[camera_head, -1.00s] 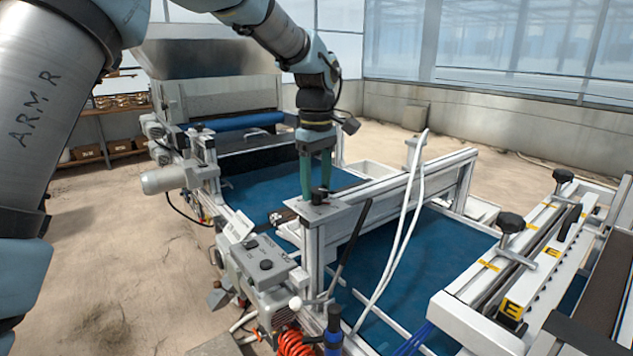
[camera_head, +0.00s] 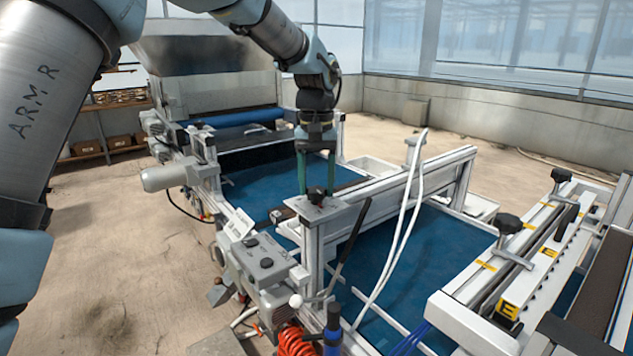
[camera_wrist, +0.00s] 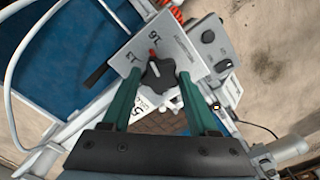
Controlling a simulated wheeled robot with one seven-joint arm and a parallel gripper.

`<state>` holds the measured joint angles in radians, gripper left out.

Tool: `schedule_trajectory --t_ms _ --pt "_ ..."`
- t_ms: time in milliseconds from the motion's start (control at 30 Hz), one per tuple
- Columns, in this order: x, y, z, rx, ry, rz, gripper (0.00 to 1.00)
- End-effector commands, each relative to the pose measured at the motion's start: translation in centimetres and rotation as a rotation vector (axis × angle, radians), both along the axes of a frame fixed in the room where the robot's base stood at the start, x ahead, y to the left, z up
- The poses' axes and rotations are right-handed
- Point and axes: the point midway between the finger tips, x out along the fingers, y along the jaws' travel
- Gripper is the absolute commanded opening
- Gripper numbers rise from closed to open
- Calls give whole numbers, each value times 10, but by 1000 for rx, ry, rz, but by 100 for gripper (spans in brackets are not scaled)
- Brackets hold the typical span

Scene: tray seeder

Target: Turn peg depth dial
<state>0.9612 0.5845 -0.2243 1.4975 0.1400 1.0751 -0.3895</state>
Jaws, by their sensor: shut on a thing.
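The peg depth dial is a small black lobed knob (camera_head: 317,195) on a grey plate (camera_head: 335,208) atop the near post of the white crossbeam. In the wrist view the dial (camera_wrist: 160,75) sits between my two green fingers, with a red mark just beyond it. The plate (camera_wrist: 178,45) carries engraved figures around the knob, only partly readable. My gripper (camera_head: 316,188) points straight down over the plate, shut on the dial with a finger at each side; it also shows in the wrist view (camera_wrist: 159,78). The fingers partly hide the plate's figures.
A grey control box (camera_head: 262,262) with black knobs stands just below the plate. A black lever (camera_head: 348,243) and white hoses (camera_head: 402,235) rise close by on the right. Blue belt (camera_head: 415,265) runs under the beam. Clamp knobs (camera_head: 509,223) stand at right.

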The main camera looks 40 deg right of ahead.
Motion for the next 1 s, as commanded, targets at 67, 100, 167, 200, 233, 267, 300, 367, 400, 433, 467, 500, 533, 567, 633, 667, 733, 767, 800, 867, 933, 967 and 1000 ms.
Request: schedule_trajectory --t_ms 67,100,167,200,233,267,300,367,400,433,467,500,533,567,633,667,733,767,800,867,933,967,1000 --pt "0 0 1 0 1 -59 4" --pt "-1 0 1 0 1 -87 4" --pt "-1 0 1 0 1 -127 4" --pt "-1 0 1 -1 2 -151 4" --pt "-1 0 1 -1 2 -168 4" --pt "-1 0 1 -1 2 -183 4" --pt "-1 0 0 -1 2 -202 4" --pt "-1 0 0 -1 2 -227 4" --pt "-1 0 0 0 1 -240 4" --pt "-1 0 0 0 1 -249 4" --pt "-1 0 0 0 1 -258 4" --pt "-1 0 0 -1 1 -267 4" --pt "-1 0 0 -1 1 -273 4" --pt "0 0 0 -1 1 -278 4" --pt "0 0 0 -1 1 -287 4" --pt "0 0 0 -1 1 -290 4" --pt "0 0 0 -1 1 -294 4" --pt "0 0 0 -1 1 -295 4" --pt "0 0 0 -1 1 -296 4" --pt "0 0 0 0 0 -296 4" --pt "0 0 0 0 0 -296 4" --pt "0 0 0 0 0 -295 4" --pt "0 0 0 0 0 -295 4"
